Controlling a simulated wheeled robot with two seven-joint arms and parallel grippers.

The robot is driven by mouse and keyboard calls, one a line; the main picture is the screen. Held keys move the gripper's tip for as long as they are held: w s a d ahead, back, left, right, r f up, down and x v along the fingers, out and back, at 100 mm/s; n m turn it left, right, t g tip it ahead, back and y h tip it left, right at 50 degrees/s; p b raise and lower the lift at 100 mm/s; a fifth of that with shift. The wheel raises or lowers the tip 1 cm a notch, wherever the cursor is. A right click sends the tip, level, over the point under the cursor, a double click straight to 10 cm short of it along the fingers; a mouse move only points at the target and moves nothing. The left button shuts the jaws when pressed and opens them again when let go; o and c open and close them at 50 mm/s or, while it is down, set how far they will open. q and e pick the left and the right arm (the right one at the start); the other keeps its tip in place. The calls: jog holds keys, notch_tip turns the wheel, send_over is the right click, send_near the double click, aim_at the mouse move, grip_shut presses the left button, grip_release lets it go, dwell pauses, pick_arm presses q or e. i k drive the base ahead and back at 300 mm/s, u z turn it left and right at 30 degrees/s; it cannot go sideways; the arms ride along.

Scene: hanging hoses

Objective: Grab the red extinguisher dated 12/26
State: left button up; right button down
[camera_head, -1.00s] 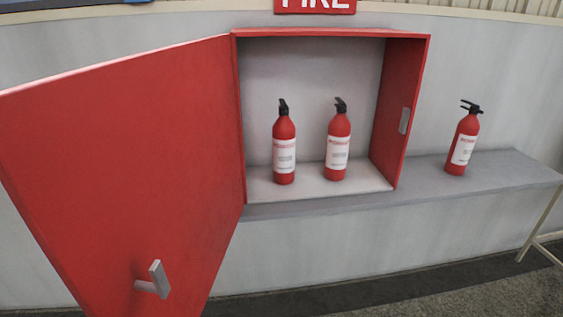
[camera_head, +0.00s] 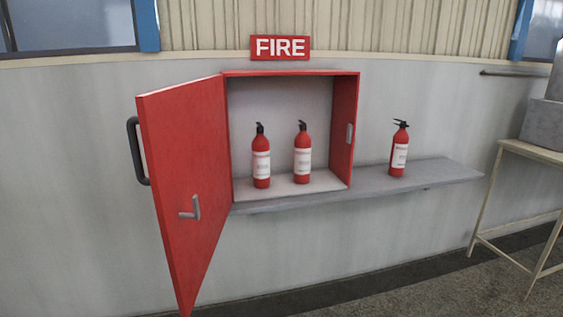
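Three red extinguishers with black tops and white labels show in the head view. The left extinguisher (camera_head: 261,160) and the middle extinguisher (camera_head: 302,155) stand upright inside the open red cabinet (camera_head: 343,130). The right extinguisher (camera_head: 399,151) stands upright on the grey shelf (camera_head: 440,172), outside the cabinet. The label print is too small for me to read any date. Neither of my grippers is in view.
The cabinet door (camera_head: 185,180) stands wide open to the left, with a dark handle (camera_head: 137,152) on its outer side. A red FIRE sign (camera_head: 280,48) is above the cabinet. A light table (camera_head: 535,151) with grey boxes stands at the right. The floor in front looks clear.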

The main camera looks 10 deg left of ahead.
aim_at(260, 145)
jog(key=z, duration=0.5)
jog(key=i, duration=2.05)
jog(key=u, duration=0.9)
